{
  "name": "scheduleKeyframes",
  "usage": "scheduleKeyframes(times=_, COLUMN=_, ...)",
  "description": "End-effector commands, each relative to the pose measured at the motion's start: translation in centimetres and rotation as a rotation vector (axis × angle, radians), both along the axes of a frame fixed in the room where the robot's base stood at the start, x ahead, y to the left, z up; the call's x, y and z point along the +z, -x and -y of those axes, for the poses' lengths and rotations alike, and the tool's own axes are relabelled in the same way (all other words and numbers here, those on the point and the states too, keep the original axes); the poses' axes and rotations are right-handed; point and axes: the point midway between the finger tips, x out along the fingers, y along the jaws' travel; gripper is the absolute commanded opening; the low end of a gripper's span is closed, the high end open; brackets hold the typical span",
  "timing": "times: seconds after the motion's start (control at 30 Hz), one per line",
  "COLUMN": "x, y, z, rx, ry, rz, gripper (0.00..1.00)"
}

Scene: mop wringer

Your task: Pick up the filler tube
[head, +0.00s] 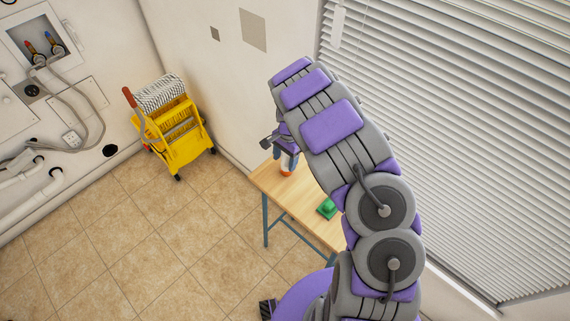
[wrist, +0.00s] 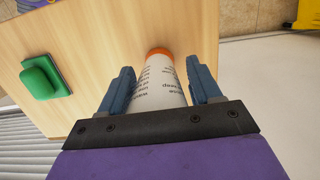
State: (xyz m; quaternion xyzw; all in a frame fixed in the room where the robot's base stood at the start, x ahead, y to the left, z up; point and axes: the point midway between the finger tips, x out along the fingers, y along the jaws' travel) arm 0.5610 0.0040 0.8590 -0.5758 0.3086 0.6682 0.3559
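The filler tube (wrist: 160,88) is white with dark printed text and an orange end. In the wrist view it lies between my gripper's two blue fingers (wrist: 161,85). Narrow gaps show beside it near the fingertips, so the fingers look open around it. Its near end is hidden behind the gripper's dark front plate. In the head view the tube (head: 286,169) shows as a small white and orange shape at the wooden table, below my gripper (head: 279,143), partly hidden by it.
The wooden table (head: 266,180) bears a green block-like object (head: 327,208) to the tube's right in the head view. A yellow mop wringer bucket (head: 182,145) with a mop head (head: 160,92) stands on the tiled floor by the wall. Window blinds (head: 460,130) are at right.

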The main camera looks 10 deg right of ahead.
Motion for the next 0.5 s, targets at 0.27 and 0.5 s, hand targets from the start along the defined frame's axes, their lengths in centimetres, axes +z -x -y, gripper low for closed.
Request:
scheduleKeyframes(times=0.27, x=-0.06, y=-0.01, z=0.18, rx=-0.001, ry=-0.002, rz=-0.001, gripper=0.36)
scheduleKeyframes(times=0.5, x=-0.08, y=0.01, z=0.04, rx=-0.001, ry=0.0, rz=-0.001, gripper=0.14)
